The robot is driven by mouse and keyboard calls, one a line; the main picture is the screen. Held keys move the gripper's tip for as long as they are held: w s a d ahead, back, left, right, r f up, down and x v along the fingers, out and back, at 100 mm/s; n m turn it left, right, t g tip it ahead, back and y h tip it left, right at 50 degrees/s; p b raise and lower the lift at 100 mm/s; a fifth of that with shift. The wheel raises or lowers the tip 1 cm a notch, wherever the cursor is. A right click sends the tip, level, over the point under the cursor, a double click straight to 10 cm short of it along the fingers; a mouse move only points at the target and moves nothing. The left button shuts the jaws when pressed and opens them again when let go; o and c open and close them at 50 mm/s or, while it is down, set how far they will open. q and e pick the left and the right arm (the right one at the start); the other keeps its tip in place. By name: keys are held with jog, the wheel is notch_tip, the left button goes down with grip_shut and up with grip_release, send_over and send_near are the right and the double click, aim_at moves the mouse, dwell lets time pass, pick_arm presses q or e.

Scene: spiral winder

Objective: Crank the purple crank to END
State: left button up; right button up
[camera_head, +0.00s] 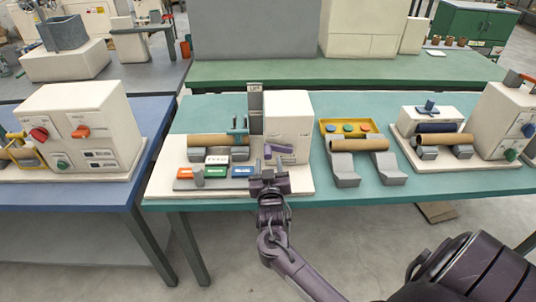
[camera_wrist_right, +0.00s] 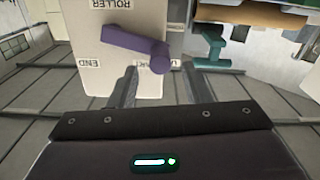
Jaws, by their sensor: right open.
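The purple crank (camera_head: 279,149) is on the front of a white winder box (camera_head: 289,115) on the teal table. In the right wrist view the crank arm (camera_wrist_right: 128,38) ends in a round knob (camera_wrist_right: 160,60). An END label (camera_wrist_right: 89,63) is on the panel to the left. Another label beside the knob is partly hidden. My right gripper (camera_head: 268,178) is open just in front of the crank. In the wrist view its fingers (camera_wrist_right: 161,78) stand apart, one on either side of the knob; I cannot tell the depth gap. My left gripper is not in view.
Left of the box lie a brown roll (camera_head: 208,141), a teal fitting (camera_head: 238,128) and coloured buttons (camera_head: 215,172). A grey post (camera_head: 255,112) rises beside the box. A yellow tray (camera_head: 347,126) and a second roll stand to the right. The table front is clear there.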

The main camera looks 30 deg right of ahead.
aim_at(268, 157)
jog(key=shift+x, duration=2.3)
jog(key=shift+f, duration=0.1)
jog(key=shift+c, duration=0.4)
grip_shut()
